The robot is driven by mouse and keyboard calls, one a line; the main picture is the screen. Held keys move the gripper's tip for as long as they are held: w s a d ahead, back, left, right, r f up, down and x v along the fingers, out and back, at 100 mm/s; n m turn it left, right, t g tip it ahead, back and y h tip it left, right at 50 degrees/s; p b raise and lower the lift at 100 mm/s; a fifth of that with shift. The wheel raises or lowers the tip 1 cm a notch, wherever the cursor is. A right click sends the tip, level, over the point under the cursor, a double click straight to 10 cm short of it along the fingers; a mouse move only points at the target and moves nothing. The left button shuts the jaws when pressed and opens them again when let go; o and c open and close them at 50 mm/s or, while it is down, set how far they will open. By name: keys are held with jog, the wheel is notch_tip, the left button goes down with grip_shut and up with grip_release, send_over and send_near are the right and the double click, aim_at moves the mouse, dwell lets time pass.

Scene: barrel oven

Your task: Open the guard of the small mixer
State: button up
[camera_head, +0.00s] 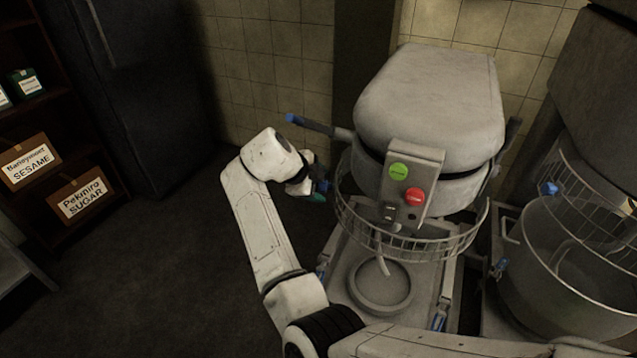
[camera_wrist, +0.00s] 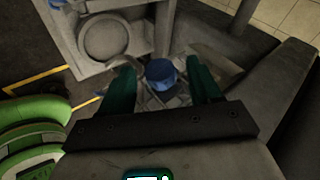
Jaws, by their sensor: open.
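The small mixer (camera_head: 430,105) has a rounded grey head with a green and a red button. Its wire guard (camera_head: 430,247) curves round the front below the head, above the bowl support. My gripper (camera_head: 318,190) is at the mixer's left side, beside the guard's left end. In the wrist view my gripper (camera_wrist: 161,75) is open, with its two green fingers on either side of a blue knob (camera_wrist: 161,72). The knob looks to be the guard's handle. I cannot tell whether the fingers touch it. In the head view the gripper partly hides this spot.
A lever with a blue tip (camera_head: 295,118) sticks out left from the mixer, just above my gripper. A larger mixer with a big bowl (camera_head: 560,290) stands at the right. Shelves with boxes (camera_head: 80,195) are at the far left. The floor left of my arm is clear.

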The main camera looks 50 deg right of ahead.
jog(key=shift+d+f, duration=0.1)
jog(key=shift+c, duration=0.2)
grip_shut()
dwell(0.5)
